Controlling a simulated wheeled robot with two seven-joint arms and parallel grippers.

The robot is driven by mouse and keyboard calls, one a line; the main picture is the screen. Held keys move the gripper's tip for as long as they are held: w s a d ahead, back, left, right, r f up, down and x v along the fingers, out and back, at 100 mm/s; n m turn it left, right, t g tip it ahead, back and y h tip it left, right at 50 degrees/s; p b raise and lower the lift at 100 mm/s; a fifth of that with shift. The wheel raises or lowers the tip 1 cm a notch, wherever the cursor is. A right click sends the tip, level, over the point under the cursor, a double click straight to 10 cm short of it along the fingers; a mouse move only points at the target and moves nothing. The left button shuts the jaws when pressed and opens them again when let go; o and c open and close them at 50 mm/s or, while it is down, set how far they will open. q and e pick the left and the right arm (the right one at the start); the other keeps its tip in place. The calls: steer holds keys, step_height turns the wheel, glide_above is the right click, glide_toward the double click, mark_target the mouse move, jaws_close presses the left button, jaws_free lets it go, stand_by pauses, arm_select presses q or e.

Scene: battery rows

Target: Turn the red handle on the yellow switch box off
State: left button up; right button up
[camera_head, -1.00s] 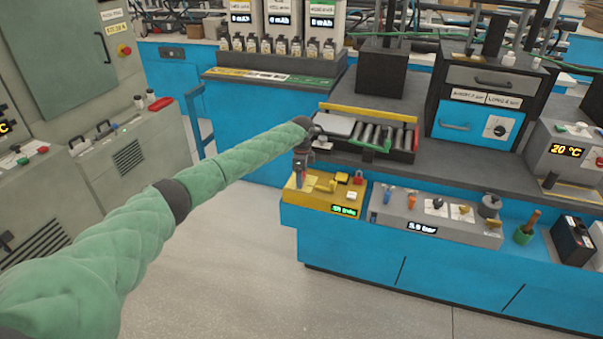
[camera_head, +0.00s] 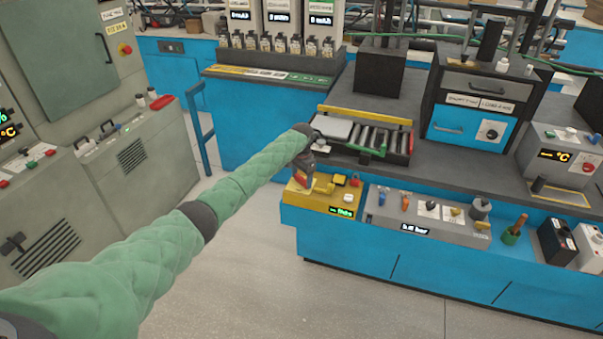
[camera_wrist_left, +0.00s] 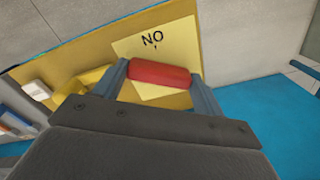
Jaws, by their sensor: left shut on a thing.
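The yellow switch box (camera_head: 328,202) sits at the left end of the blue bench, with a small green display on its front. My left gripper (camera_head: 303,181) is over the left part of the box's top. In the left wrist view the red handle (camera_wrist_left: 160,75) lies crosswise between the two fingers of my left gripper (camera_wrist_left: 160,78), which is shut on it. Beyond the handle a pale yellow label marked "NO" (camera_wrist_left: 152,40) shows on the box. In the head view the gripper mostly hides the handle. My right gripper is not in view.
A grey panel (camera_head: 425,218) with knobs and a pressure display stands right of the box. A roller tray (camera_head: 375,137) lies behind it. A yellow lever (camera_head: 325,187) and a white button (camera_head: 348,197) are close to my gripper. Open floor lies in front.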

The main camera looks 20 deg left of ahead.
arm_select(q)
steer(key=n+p, duration=0.1)
steer(key=n, duration=0.1)
steer(key=n+p, duration=0.1)
steer(key=n, duration=0.1)
steer(key=shift+w+d+r+n+p, duration=0.1)
steer(key=shift+r+n+p, duration=0.1)
steer(key=shift+n+p, duration=0.6)
steer(key=shift+n, duration=0.3)
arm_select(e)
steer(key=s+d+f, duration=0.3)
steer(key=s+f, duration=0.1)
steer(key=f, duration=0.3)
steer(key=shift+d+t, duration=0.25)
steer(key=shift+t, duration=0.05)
arm_select(q)
steer(key=shift+f, duration=0.1)
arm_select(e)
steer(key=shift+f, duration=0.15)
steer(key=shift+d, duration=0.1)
arm_select(q)
steer(key=o, duration=1)
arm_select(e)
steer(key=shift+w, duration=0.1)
